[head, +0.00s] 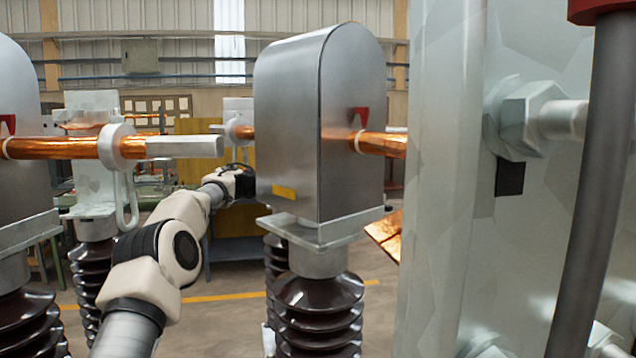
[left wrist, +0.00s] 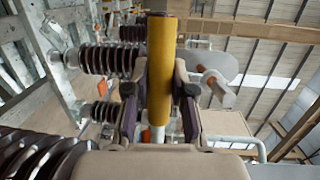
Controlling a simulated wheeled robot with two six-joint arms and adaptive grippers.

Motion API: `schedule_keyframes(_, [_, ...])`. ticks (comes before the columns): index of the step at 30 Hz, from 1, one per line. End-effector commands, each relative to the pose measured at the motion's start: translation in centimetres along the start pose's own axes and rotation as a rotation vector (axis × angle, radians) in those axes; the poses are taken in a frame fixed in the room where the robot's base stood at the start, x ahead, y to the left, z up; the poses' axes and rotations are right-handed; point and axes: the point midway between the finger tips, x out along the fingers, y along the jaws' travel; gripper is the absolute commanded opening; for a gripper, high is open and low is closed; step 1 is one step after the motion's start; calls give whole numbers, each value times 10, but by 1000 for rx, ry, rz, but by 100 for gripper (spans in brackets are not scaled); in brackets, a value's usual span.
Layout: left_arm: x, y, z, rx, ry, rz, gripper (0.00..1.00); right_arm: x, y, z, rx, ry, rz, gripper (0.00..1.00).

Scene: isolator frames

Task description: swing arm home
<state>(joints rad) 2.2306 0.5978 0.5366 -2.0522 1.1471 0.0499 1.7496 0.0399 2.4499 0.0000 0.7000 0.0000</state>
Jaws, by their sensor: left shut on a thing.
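A copper swing arm (head: 65,147) reaches right from the left housing. It carries a pale ring and ends in a grey bar (head: 185,146), apart from the middle metal housing (head: 320,120). A second copper arm (head: 385,144) leaves that housing to the right and passes behind a grey frame. My left arm reaches forward between the housings; its gripper end is largely hidden behind the middle housing. In the left wrist view my left gripper (left wrist: 160,105) is shut on a yellow handle (left wrist: 161,55), which stands upright between the fingers. My right gripper is not in view.
A large grey frame (head: 450,180) with a bolt and a dark cable (head: 600,180) blocks the right side. Brown ribbed insulators (head: 318,310) stand below the housings. More insulators (left wrist: 110,60) show at the left in the wrist view.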

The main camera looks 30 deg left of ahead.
Motion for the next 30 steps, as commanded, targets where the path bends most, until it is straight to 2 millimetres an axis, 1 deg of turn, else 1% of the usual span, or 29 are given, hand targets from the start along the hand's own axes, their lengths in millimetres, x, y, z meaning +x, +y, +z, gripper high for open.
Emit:
schedule_keyframes(1, [-1, -2, 1, 1, -4, -4, 0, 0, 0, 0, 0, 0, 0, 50])
schedule_keyframes(2, [-1, -2, 1, 1, -4, -4, 27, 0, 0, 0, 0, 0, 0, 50])
schedule_keyframes(3, [-1, -2, 1, 1, -4, -3, 41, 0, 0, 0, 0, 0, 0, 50])
schedule_keyframes(4, [-1, -2, 1, 1, -4, -3, 50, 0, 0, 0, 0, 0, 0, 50])
schedule_keyframes(12, [-1, -1, 1, 0, -3, -1, 50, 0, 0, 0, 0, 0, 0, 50])
schedule_keyframes(14, [-3, -1, 1, 0, -3, -2, 50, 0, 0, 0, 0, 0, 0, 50])
schedule_keyframes(16, [-10, -1, 1, -1, -4, -2, 50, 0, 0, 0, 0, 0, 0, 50])
schedule_keyframes(17, [-14, -2, 1, -1, -4, -2, 50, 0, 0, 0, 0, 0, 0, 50])
schedule_keyframes(20, [-36, -2, 1, -3, -3, -6, 50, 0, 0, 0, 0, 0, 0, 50])
schedule_keyframes(24, [-73, -2, 1, -1, -4, -7, 50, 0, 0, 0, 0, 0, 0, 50])
schedule_keyframes(27, [-96, -1, 1, -1, -3, -7, 50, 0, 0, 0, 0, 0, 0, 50])
schedule_keyframes(30, [-112, -1, 2, 0, -4, -4, 50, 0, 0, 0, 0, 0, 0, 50])
